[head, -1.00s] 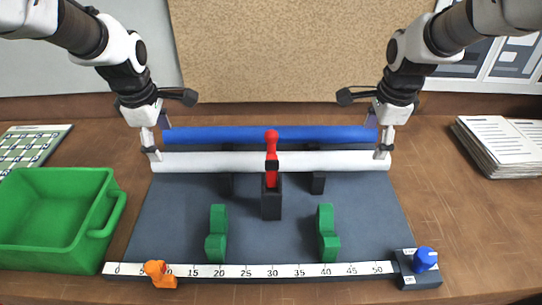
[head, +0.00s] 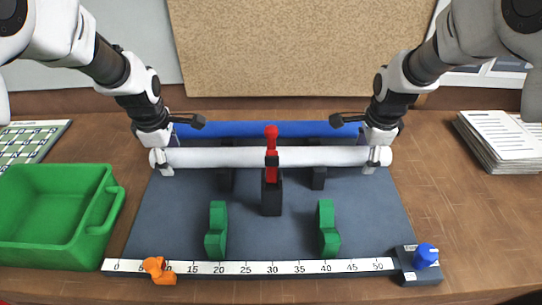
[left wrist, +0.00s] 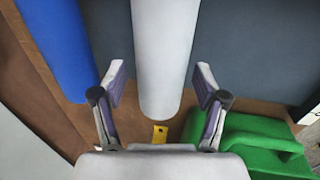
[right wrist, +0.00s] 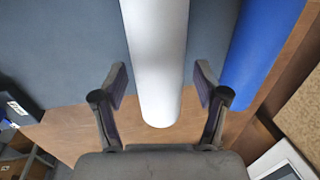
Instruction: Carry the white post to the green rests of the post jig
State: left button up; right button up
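The white post (head: 220,157) lies horizontally across the black supports at the back of the jig board. My left gripper (head: 163,159) is at its left end and my right gripper (head: 376,158) at its right end. In the left wrist view the post (left wrist: 163,50) runs between the two fingers, which stand apart with small gaps. The right wrist view shows the post (right wrist: 156,60) between spread fingers too. The two green rests (head: 217,230) (head: 328,230) stand empty towards the front of the board.
A red lever (head: 271,142) on a black block (head: 272,194) stands upright before the post's middle. A blue post (head: 230,130) lies behind. A ruler (head: 210,268), an orange pointer (head: 158,270) and a blue knob (head: 425,256) line the front. A green bin (head: 50,218) stands left, papers (head: 495,140) right.

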pick_arm(q)
jog(key=shift+s+r, duration=0.1)
jog(key=shift+s, duration=0.05)
grip_shut()
pick_arm(e)
jog(key=shift+s, duration=0.15)
grip_shut()
